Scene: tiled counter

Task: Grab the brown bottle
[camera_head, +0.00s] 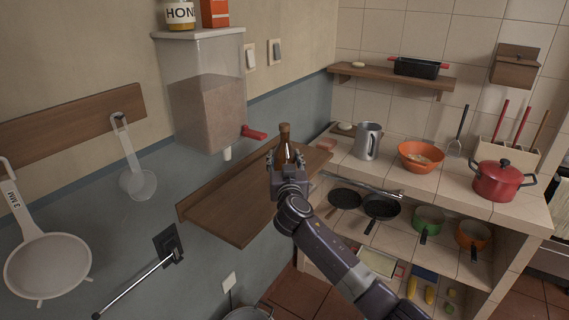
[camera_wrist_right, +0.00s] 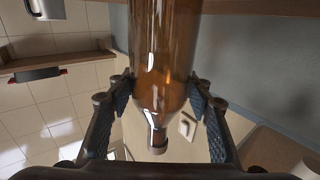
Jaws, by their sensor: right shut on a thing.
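The brown bottle (camera_head: 285,134) is upright in the head view, over the wooden wall shelf (camera_head: 225,205). Its neck and cap show above my right gripper (camera_head: 286,158), which hides its lower part. In the right wrist view the bottle (camera_wrist_right: 165,50) appears neck down, between the two dark fingers of my right gripper (camera_wrist_right: 162,92). The fingers are shut on it near its shoulder. Whether its base touches the shelf cannot be told. My left gripper is not in view.
A metal jug (camera_head: 368,141), orange bowl (camera_head: 421,157) and red pot (camera_head: 499,180) stand on the tiled counter (camera_head: 440,188). Pans (camera_head: 381,206) sit below. The shelf's near part is bare.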

